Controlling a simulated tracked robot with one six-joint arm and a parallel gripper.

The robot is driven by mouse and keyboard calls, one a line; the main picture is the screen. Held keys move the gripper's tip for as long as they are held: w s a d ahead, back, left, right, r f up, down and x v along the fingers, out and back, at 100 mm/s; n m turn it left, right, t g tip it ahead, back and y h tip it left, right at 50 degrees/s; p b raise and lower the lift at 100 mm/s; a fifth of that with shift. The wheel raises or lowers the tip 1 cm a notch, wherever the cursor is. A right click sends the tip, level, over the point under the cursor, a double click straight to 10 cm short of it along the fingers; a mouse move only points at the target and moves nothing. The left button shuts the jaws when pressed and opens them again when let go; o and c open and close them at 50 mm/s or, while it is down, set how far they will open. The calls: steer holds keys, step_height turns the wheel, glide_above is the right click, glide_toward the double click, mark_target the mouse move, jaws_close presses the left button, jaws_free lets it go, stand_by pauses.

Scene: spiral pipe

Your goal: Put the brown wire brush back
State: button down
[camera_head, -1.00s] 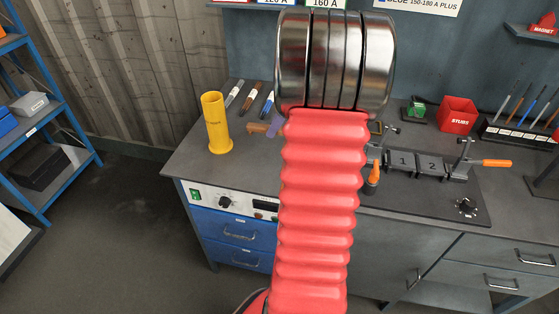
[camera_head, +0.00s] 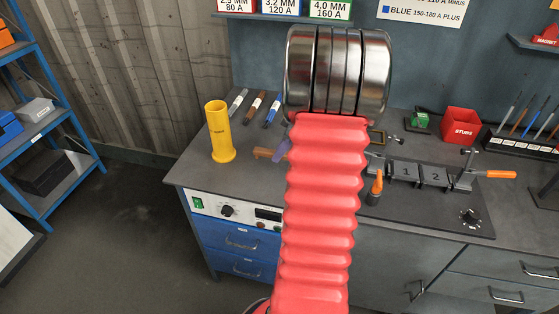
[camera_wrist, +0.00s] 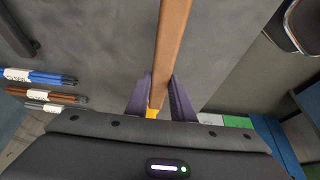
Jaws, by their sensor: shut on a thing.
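The brown wire brush shows in the wrist view as a long brown wooden bar (camera_wrist: 170,45) between the two purple fingers of my gripper (camera_wrist: 158,100). My gripper is shut on it. In the head view a short brown end of the brush (camera_head: 264,154) shows left of my arm, beside a purple finger of my gripper (camera_head: 282,149), over the left part of the workbench (camera_head: 200,172). My arm hides the rest of the brush, and its bristles cannot be made out. I cannot tell how high it is held.
A yellow tube (camera_head: 219,132) stands at the bench's left. Grey, brown and blue labelled rods (camera_head: 255,106) lie behind it. Right of my arm are a clamp fixture (camera_head: 435,175), a red STUBS box (camera_head: 461,123) and a black rack (camera_head: 500,137) holding several thin tools.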

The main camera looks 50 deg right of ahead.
steer(key=shift+f, duration=1.85)
steer(key=c, duration=1.5)
jaws_free()
steer(key=shift+c, duration=0.2)
steer(key=v, duration=1.2)
